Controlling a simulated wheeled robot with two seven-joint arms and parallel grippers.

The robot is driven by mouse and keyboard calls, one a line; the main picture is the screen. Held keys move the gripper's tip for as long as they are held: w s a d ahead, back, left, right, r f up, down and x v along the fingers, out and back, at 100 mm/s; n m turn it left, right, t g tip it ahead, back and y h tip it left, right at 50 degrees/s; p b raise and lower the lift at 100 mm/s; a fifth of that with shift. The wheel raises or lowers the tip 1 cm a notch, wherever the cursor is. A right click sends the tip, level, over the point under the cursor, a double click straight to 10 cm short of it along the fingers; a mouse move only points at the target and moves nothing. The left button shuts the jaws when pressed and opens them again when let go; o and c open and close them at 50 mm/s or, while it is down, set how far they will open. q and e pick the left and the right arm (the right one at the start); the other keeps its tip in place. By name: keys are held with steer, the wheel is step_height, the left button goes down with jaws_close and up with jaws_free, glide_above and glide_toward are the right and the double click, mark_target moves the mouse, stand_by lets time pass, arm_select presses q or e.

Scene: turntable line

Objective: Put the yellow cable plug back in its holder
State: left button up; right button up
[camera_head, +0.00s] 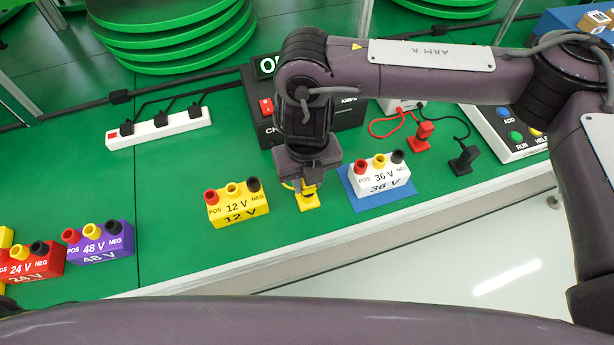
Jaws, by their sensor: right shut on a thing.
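My right gripper (305,178) points down in the middle of the table and is shut on the yellow cable plug (291,185), which is mostly hidden by the jaws. A yellow holder (309,203) is right below the jaws, between the yellow 12 V block and the white 36 V block. I cannot tell whether the plug is seated in the holder or just above it. My left gripper is not in view.
The yellow 12 V block (237,208) stands left of the gripper. The white 36 V block (380,176) is on a blue mat (358,204) to the right. A red plug (424,132) and a black plug (467,154) stand farther right. A charger (258,127) is behind.

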steer(key=shift+f, duration=0.45)
stand_by(1.0)
steer(key=o, duration=1)
steer(key=shift+b, duration=0.3)
steer(key=shift+c, duration=0.2)
steer(key=shift+r, duration=0.1)
steer(key=shift+r+p, duration=3.35)
steer(key=shift+r, duration=0.35)
